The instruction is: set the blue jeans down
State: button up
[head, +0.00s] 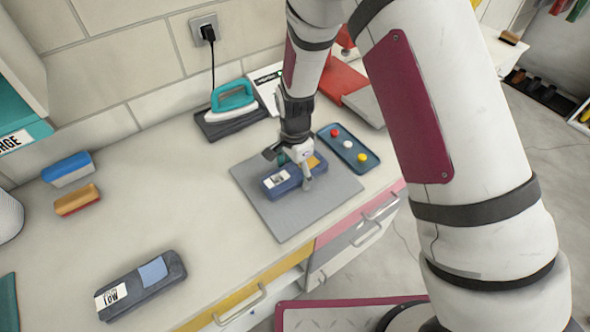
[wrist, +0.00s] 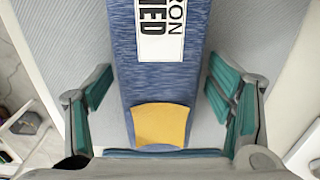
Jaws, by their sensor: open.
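The blue jeans (head: 272,189), a folded denim bundle with a white label and a yellow patch, lie flat on a grey mat (head: 325,193) on the counter. My gripper (head: 294,170) is right above the jeans, pointing down. Its two teal-padded fingers stand open, one on each side of the jeans. In the wrist view a gap shows between each finger and the cloth.
A darker folded bundle (head: 150,287) labelled "LOW" lies at the front left. Two brushes or sponges, blue (head: 68,170) and orange (head: 77,201), lie further back. A teal iron (head: 232,98) stands behind, and a button panel (head: 347,150) is right of my gripper. The left-middle counter is clear.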

jog(key=shift+r, duration=0.1)
notch_tip(320, 180, up, 12)
jog(key=b, duration=0.1)
notch_tip(320, 180, up, 11)
jog(key=n+t, duration=0.1)
jog(key=n, duration=0.2)
send_over(296, 169)
jog(key=s+d, duration=0.3)
jog(key=d, duration=0.2)
jog(key=s+d+r+n+t, duration=0.2)
jog(key=s+d+r+n, duration=0.2)
jog(key=s, duration=0.5)
jog(key=s+d+r+n+t, duration=0.2)
jog(key=s+d+r+n, duration=0.2)
jog(key=s+d+r, duration=0.4)
jog(key=shift+s+d+r+t, duration=0.3)
jog(key=shift+s+d, duration=0.05)
jog(key=shift+d, duration=0.05)
